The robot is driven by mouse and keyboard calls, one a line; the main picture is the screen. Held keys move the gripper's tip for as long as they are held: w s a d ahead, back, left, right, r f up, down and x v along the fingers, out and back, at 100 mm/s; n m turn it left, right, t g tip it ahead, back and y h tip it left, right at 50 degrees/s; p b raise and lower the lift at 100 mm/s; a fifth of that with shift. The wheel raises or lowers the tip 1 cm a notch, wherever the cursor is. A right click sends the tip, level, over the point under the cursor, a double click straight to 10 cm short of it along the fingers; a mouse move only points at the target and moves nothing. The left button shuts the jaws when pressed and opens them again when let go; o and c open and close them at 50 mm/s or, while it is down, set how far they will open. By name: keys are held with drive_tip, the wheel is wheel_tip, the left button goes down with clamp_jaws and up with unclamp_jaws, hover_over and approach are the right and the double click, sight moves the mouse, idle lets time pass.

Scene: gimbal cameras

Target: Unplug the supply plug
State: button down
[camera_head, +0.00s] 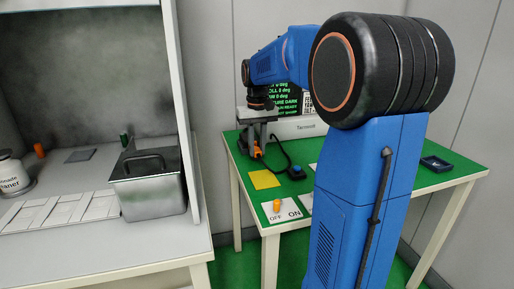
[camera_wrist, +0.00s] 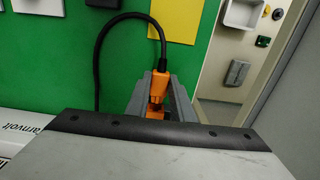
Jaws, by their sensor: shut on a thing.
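The supply plug (camera_wrist: 159,73) is orange with a black cable that loops up and to the left over the green table in the wrist view. My gripper (camera_wrist: 158,88) is shut on it, a grey finger on each side. In the head view my gripper (camera_head: 256,143) points down at the table's far left corner, with the orange plug (camera_head: 257,152) at its tips. More orange shows below a dark band between the fingers. The socket is not clearly seen, so I cannot tell whether the plug is seated.
A white device with a green-text screen (camera_head: 285,98) stands behind my gripper. The green table (camera_head: 245,195) carries a yellow square (camera_head: 264,179), a blue-topped block (camera_head: 297,172), an orange peg (camera_head: 277,205) on an OFF/ON card and a dark tray (camera_head: 436,163). A metal bin (camera_head: 150,195) stands left.

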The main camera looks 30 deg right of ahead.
sight(260, 155)
drive_tip(key=shift+s+a, duration=0.2)
drive_tip(key=shift+s, duration=0.5)
drive_tip(key=shift+s+a, duration=0.2)
drive_tip(key=shift+s, duration=0.45)
drive_tip(key=shift+r, duration=0.1)
drive_tip(key=shift+r, duration=1.85)
